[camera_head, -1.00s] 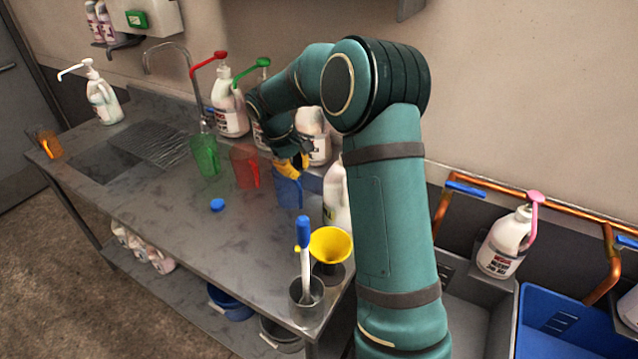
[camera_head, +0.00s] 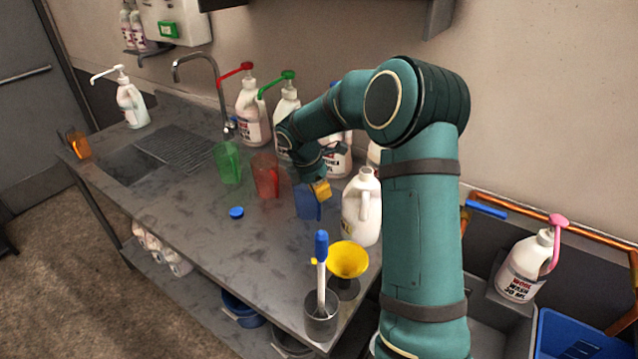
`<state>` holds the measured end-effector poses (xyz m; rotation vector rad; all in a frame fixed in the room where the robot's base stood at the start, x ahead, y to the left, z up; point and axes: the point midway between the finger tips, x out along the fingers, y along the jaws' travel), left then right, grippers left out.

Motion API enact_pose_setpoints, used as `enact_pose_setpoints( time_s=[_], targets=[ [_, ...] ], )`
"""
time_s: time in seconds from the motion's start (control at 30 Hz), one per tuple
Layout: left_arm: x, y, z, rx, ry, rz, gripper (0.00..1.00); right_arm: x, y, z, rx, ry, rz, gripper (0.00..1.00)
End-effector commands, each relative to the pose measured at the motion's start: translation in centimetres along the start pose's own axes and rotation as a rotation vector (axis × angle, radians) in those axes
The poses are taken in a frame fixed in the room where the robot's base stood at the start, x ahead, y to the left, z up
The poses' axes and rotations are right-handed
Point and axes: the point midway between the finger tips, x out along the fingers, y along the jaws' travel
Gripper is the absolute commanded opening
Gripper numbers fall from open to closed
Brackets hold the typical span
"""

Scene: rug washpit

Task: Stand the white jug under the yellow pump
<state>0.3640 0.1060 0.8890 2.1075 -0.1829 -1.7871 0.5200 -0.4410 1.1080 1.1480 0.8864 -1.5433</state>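A white handled jug (camera_head: 362,208) with an open neck stands upright near the right end of the steel counter, partly behind my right arm. My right gripper (camera_head: 318,172) is over the counter, left of this jug and above the blue measuring jug (camera_head: 306,203). A small yellow piece (camera_head: 321,190) shows at its tips. I cannot tell if this is held or is part of a yellow pump. The fingers are small and dark, so their opening is unclear. No whole yellow pump can be made out; my arm hides part of the back row. My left gripper is not in view.
Bottles with red (camera_head: 236,72) and green (camera_head: 276,83) pumps stand along the wall. Green (camera_head: 228,163) and red (camera_head: 265,177) jugs stand before them. A yellow funnel (camera_head: 348,259) and a grey cup (camera_head: 320,318) with a brush are near the front edge. The front-middle counter is fairly clear.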

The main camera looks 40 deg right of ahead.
Motion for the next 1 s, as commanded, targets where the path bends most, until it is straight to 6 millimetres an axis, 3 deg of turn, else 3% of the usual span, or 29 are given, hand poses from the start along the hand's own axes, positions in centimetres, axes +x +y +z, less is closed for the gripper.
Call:
enact_pose_setpoints(
  time_s=[0.27,0.53,1.0],
  targets=[
    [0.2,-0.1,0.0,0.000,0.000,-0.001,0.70,5.6,-0.1,0.0,0.001,0.000,-0.004,0.00],
    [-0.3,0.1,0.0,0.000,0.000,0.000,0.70,6.2,0.0,3.3,0.003,0.000,0.000,0.00],
    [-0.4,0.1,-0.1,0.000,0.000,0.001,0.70,6.4,0.0,4.0,0.003,0.000,0.000,0.00]
  ],
)
